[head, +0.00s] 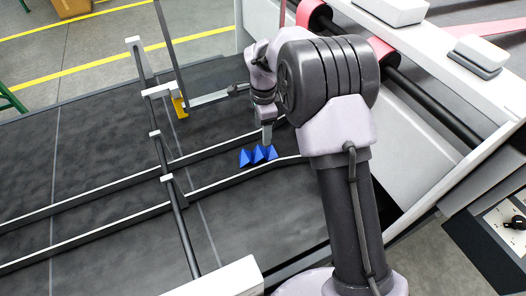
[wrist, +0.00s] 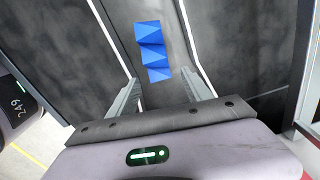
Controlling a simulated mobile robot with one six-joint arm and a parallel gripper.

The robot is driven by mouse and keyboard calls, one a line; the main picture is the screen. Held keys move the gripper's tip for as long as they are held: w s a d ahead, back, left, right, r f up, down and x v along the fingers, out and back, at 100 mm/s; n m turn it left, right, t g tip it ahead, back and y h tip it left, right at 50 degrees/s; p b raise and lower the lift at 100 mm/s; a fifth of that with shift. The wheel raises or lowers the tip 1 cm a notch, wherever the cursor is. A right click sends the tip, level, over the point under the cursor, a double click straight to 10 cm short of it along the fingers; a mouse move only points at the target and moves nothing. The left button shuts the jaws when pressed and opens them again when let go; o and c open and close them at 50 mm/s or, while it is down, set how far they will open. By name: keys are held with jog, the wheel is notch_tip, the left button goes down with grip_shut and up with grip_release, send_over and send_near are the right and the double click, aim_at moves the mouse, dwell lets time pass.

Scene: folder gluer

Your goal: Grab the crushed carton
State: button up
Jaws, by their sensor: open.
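The crushed carton (head: 258,156) is a small blue folded, zigzag shape. It lies on the dark bed of the machine, between two pale-edged rails. In the wrist view the carton (wrist: 152,52) lies ahead of the fingertips, roughly in line with the gap between them. My gripper (wrist: 160,85) is open, with a finger on each side and nothing between them. In the head view my gripper (head: 267,140) points down just above or behind the carton, partly hidden by my arm. I cannot tell the exact height between them.
Two long rails (head: 85,197) run along the dark bed (head: 110,135). A dark crossbar with white fittings (head: 167,178) stands left of the carton. A yellow-tipped bracket (head: 180,107) stands behind it. A white machine frame (head: 440,65) with red rollers rises on the right. The bed at left is mostly clear.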

aim_at(260, 151)
jog(key=f, duration=0.2)
jog(key=s+f, duration=0.1)
jog(key=shift+s+a+f+b, duration=0.1)
jog(key=shift+a+f+b, duration=0.05)
jog(key=shift+a+b, duration=0.2)
jog(key=shift+s+f, duration=0.25)
jog(key=shift+f, duration=0.05)
jog(key=f, duration=0.1)
jog(key=f+b, duration=0.1)
jog(key=f, duration=0.3)
jog(key=shift+w+a+f+b, duration=0.2)
jog(key=shift+w+a+b, duration=0.05)
jog(key=shift+b, duration=0.1)
jog(key=shift+r, duration=0.1)
jog(key=c, duration=1.1)
